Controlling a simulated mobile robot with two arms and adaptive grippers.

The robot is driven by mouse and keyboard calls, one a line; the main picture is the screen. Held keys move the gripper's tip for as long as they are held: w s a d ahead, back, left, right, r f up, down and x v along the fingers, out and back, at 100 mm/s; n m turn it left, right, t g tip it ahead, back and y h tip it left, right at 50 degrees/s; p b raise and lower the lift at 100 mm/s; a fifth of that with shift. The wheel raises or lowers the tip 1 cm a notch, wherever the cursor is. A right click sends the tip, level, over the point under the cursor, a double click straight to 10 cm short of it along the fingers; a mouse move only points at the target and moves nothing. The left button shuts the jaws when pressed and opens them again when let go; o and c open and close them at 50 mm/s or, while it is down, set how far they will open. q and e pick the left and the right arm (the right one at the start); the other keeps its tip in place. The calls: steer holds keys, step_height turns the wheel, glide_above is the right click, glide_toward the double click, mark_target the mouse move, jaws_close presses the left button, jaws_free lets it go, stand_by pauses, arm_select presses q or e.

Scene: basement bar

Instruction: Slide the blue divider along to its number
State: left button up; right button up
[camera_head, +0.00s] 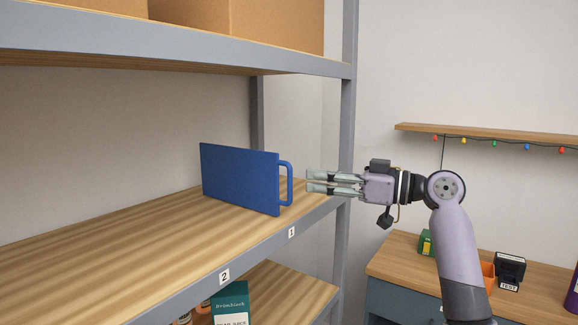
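The blue divider (238,178) stands upright on the wooden middle shelf (120,245), with a blue loop handle (288,184) on its edge facing the shelf front. It stands close to the label with number 1 (291,232). The label with number 2 (224,276) is further left along the same shelf edge. My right gripper (309,181) is level with the handle, just to its right, and points at it. Its two fingers show a narrow gap with nothing between them, and the tips look apart from the handle. My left gripper is out of view.
A grey shelf post (347,130) rises behind my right gripper. Cardboard boxes (240,22) sit on the upper shelf. A green box (231,303) and jars stand on the lower shelf. The middle shelf is clear left of the divider. A side table (400,262) holds small items.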

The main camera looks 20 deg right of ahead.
mark_target(290, 175)
steer(key=p+x, duration=0.2)
steer(key=x, duration=0.5)
steer(key=shift+w+a, duration=0.15)
steer(key=shift+c, duration=0.4)
jaws_close()
